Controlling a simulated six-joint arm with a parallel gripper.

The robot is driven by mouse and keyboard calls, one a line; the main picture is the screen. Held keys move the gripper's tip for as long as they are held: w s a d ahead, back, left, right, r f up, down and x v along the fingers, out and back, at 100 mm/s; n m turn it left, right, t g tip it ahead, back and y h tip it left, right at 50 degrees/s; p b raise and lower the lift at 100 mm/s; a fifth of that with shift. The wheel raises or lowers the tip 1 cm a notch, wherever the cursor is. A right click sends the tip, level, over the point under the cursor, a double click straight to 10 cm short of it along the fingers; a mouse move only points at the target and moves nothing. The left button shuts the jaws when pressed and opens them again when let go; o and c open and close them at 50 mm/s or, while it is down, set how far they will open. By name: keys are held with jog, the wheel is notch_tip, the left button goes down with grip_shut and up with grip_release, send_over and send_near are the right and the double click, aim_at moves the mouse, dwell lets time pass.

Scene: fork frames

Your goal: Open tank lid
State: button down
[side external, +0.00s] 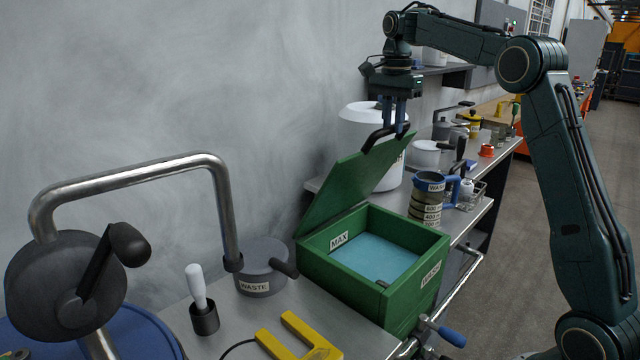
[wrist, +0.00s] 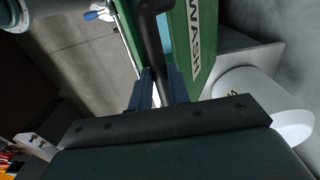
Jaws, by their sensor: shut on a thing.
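The green tank (side external: 375,257) stands on the metal bench and holds blue liquid (side external: 375,254). Its green lid (side external: 345,190) is raised steeply on the left side of the tank, so the inside shows. My gripper (side external: 388,132) is above the lid's upper edge, its fingers shut on the lid's black handle (side external: 380,139).
A grey waste pot (side external: 263,268), a white-handled tool in a holder (side external: 201,300) and a yellow fork-shaped piece (side external: 298,338) are left and in front of the tank. A blue-handled jug (side external: 428,195) and a white container (side external: 375,120) stand behind it. A bent metal pipe (side external: 130,178) rises at left.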

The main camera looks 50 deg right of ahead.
jog(key=shift+w+a+f, duration=0.1)
jog(key=shift+w+f, duration=0.25)
jog(key=shift+f, duration=0.05)
jog(key=c, duration=1.3)
grip_release()
jog(key=shift+r, duration=0.15)
jog(key=shift+r, duration=0.15)
jog(key=shift+r, duration=0.15)
jog(key=shift+w+r, duration=0.1)
jog(key=shift+r, duration=3.25)
jog(key=shift+r, duration=0.1)
